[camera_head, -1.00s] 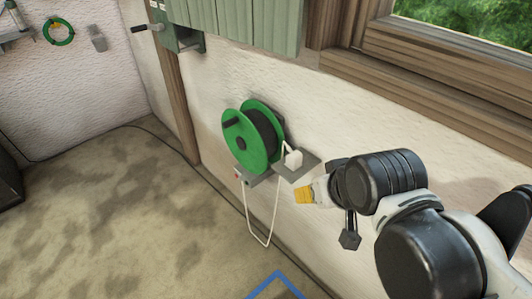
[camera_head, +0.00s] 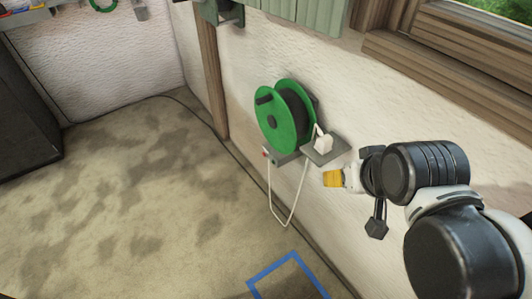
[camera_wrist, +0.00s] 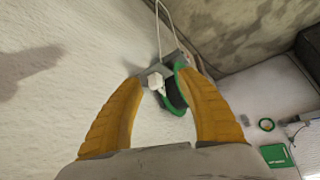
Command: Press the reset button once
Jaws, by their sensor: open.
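A green cable reel (camera_head: 285,118) with a dark drum hangs on the white wall. A small red spot, seemingly the reset button (camera_head: 265,153), shows on the grey box under the reel's left side. A white plug (camera_head: 323,142) with a white cable sits by the grey bracket to the right. My gripper (camera_head: 328,178), with yellow fingers, is to the right of and below the reel, apart from it. In the wrist view the fingers are open and empty, and the reel (camera_wrist: 177,92) shows beyond and between them. The button is not clear there.
The white cable (camera_head: 292,205) hangs in a loop below the reel. A blue outline (camera_head: 275,268) marks the floor. A dark cabinet (camera_head: 28,110) stands at the left. A wooden post (camera_head: 211,75) and window sill flank the reel. The middle floor is clear.

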